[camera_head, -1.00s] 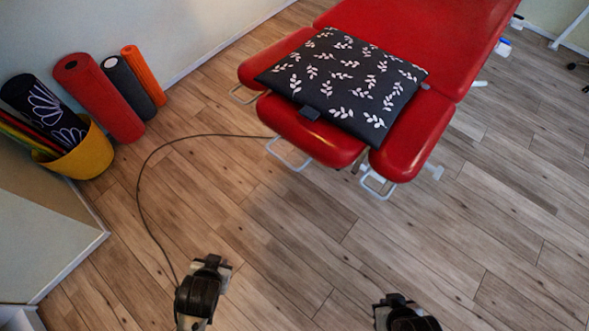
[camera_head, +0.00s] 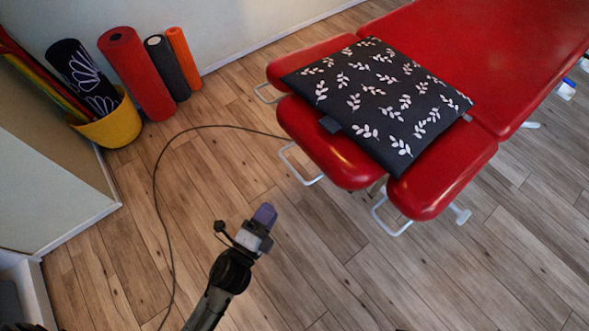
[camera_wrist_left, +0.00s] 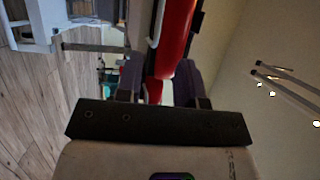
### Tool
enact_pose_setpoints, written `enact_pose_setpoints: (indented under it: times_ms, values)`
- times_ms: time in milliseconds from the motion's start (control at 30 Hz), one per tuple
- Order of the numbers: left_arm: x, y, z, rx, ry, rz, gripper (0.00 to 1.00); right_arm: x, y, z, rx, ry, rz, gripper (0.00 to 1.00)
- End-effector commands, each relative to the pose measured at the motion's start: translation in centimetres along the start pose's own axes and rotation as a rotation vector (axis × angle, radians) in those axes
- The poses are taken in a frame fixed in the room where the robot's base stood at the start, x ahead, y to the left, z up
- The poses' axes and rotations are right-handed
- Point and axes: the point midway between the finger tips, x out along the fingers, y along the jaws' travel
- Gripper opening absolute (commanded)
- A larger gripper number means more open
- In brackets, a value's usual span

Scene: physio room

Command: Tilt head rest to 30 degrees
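The head rest (camera_head: 335,150) is the red padded end of the treatment table, split into a middle pad and two side pads. A black cushion with white leaf prints (camera_head: 385,100) lies on it. Light metal loop handles (camera_head: 298,168) hang under its front edge. My left gripper (camera_head: 264,216) is in front of and below the head rest, apart from it, with its purple fingertips pointing towards it. In the left wrist view, the fingers (camera_wrist_left: 156,80) are spread with red padding (camera_wrist_left: 175,40) beyond them. My right gripper is out of view.
A yellow bucket (camera_head: 112,124) with rolled mats stands at the left wall, beside red, dark and orange rolls. A thin cable (camera_head: 157,180) curves over the wooden floor to the table. The floor before the table is mostly clear.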

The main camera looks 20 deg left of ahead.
Motion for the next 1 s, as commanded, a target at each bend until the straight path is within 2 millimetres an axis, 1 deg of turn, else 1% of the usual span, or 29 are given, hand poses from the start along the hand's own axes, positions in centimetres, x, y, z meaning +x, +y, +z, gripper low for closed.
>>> enact_pose_setpoints:
  times_ms: [167, 400, 600, 800, 1000]
  values:
    - [2.5, -0.1, 0.0, 0.003, 0.001, -0.003, 0.35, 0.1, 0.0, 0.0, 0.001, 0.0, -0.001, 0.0]
    - [7.0, 0.0, 0.1, 0.0, 0.0, -0.002, 0.35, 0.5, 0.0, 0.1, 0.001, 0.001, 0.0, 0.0]
    - [10.1, 0.1, 0.1, 0.0, -0.001, 0.0, 0.35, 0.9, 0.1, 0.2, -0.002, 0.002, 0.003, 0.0]
    - [12.1, 0.1, 0.0, -0.002, -0.001, 0.001, 0.35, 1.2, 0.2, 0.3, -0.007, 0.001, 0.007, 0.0]
    - [13.0, 0.1, 0.1, -0.002, -0.002, 0.003, 0.35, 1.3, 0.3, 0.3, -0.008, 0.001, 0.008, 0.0]
